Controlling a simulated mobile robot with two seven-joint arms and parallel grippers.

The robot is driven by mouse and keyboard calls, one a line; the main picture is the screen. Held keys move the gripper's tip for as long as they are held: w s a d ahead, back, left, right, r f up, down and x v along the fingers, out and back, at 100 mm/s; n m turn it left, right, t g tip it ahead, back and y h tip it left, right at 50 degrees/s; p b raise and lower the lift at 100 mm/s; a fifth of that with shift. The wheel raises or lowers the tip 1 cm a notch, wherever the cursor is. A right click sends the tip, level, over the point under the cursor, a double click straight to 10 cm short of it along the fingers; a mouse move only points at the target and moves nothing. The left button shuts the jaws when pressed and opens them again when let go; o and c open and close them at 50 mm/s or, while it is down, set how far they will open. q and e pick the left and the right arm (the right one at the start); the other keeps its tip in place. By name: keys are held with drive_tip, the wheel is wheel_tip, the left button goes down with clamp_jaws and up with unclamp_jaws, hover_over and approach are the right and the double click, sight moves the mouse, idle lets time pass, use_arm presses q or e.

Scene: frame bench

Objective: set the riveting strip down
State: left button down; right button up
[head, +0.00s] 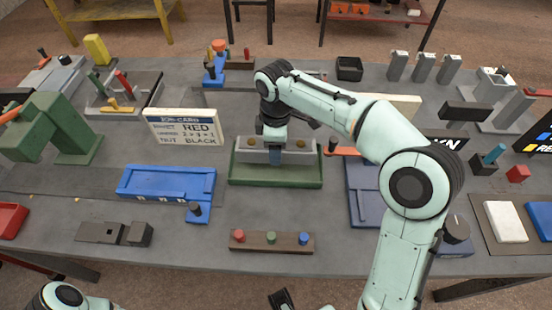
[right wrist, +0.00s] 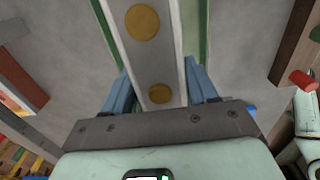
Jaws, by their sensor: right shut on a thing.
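The riveting strip (head: 312,158) is a pale grey bar with round brass-coloured rivets. It lies along the green holder (head: 275,179) at mid-bench, in or just above it; I cannot tell whether it bears on the holder. My right gripper (head: 276,157) reaches down over the strip's middle. In the right wrist view its blue fingers (right wrist: 158,88) are shut on the two long sides of the strip (right wrist: 145,55), with green edges of the holder beyond. A dark piece (head: 283,299) at the bottom edge may be my left gripper; its jaws cannot be made out.
A job card (head: 185,128) stands behind left, beside a green press (head: 55,130). A blue fixture (head: 166,182) is left of the holder and another blue block (head: 365,190) right. A brown peg board (head: 272,241) lies in front. Bare bench shows between holder and peg board.

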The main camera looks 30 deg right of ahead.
drive_tip(key=shift+f+b, duration=0.35)
drive_tip(key=shift+f, duration=1.85)
drive_tip(key=shift+f, duration=0.15)
drive_tip(key=o, duration=1.4)
wheel_tip(320, 180, up, 12)
drive_tip(key=p, duration=0.2)
drive_tip(key=shift+p, duration=0.3)
